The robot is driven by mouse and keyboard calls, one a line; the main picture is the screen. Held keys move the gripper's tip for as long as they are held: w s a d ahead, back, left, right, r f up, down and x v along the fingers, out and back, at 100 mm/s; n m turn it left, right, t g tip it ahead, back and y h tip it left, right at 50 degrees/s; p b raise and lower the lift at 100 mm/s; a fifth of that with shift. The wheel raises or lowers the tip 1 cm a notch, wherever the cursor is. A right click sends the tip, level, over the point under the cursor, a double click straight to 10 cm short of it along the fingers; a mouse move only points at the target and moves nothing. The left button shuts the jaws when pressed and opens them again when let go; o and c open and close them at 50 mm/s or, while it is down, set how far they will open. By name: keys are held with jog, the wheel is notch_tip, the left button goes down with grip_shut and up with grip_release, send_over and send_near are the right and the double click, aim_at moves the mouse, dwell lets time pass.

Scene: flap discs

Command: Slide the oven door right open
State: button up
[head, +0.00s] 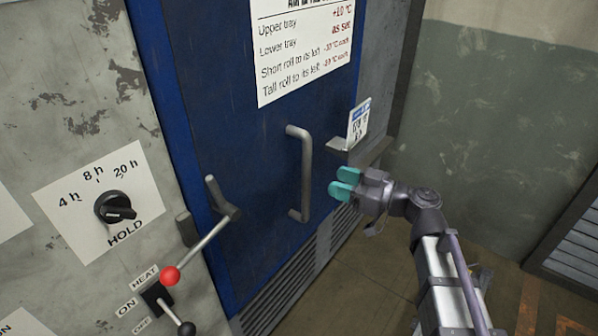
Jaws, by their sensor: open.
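The oven door (245,150) is a tall dark blue panel and looks closed, flush with the grey front. A grey bar handle (304,175) stands upright on its right half. A latch lever with a red knob (170,276) is at the door's left edge, its arm slanting down to the left. My gripper (344,184) has teal fingertips. It is open and empty, to the right of the bar handle and apart from it in the picture. How far it is from the door in depth is hard to tell.
A small shelf with a card (358,124) juts out above my gripper. A hold dial (115,207) and a heat switch with a black knob (186,328) are on the left panel. A slatted dark unit (575,255) stands at the right. Floor shows between.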

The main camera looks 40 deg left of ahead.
jog(key=s+a, duration=0.2)
jog(key=a, duration=0.8)
jog(key=shift+a, duration=0.3)
jog(key=shift+w, duration=0.1)
grip_shut()
